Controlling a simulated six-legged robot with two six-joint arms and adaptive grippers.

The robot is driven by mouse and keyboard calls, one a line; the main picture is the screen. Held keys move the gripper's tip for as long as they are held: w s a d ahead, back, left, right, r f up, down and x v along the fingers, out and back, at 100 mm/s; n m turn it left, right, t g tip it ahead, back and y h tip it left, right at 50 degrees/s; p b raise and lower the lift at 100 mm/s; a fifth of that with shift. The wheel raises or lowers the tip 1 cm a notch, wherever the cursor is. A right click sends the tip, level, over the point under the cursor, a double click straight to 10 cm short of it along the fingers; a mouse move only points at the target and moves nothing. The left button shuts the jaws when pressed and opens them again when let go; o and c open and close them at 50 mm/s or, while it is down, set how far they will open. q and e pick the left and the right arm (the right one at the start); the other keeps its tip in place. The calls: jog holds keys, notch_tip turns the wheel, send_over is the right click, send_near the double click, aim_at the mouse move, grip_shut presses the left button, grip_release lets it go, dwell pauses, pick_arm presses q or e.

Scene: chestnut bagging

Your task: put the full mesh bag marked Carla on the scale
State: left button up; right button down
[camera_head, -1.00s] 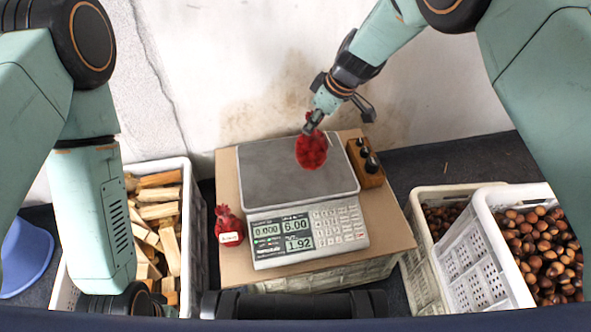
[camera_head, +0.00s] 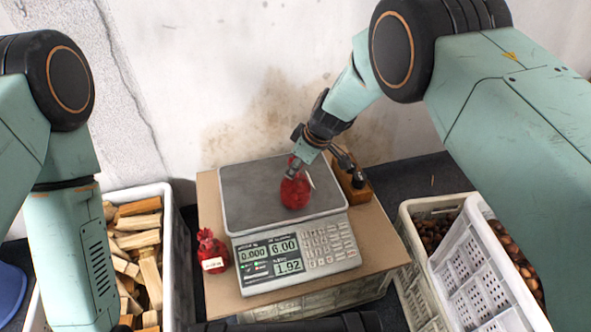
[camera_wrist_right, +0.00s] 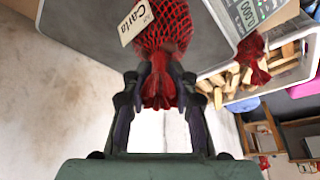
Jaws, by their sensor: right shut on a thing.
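The full red mesh bag (camera_head: 295,194) hangs over the steel plate of the scale (camera_head: 246,200). In the right wrist view its tag reads Carla (camera_wrist_right: 136,20). My right gripper (camera_head: 294,167) is shut on the gathered neck of this bag; in the right wrist view its fingers (camera_wrist_right: 160,88) pinch the neck, with the loose end sticking out between them. The bag's bottom is at or just above the plate; I cannot tell if it touches. The scale's display (camera_head: 268,254) shows 0.000, 6.00 and 1.92. My left gripper is out of view.
Another red mesh bag (camera_head: 211,250) with a tag stands left of the scale on the cardboard top (camera_head: 212,290). A crate of split wood (camera_head: 172,225) is at left, chestnut crates (camera_head: 470,275) at right.

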dwell(0.3)
jog(key=c, duration=1)
grip_release()
jog(key=shift+c, duration=0.2)
jog(key=shift+r, duration=0.15)
jog(key=p+v, duration=0.4)
jog(key=v, duration=0.8)
jog(key=shift+s+d, duration=0.1)
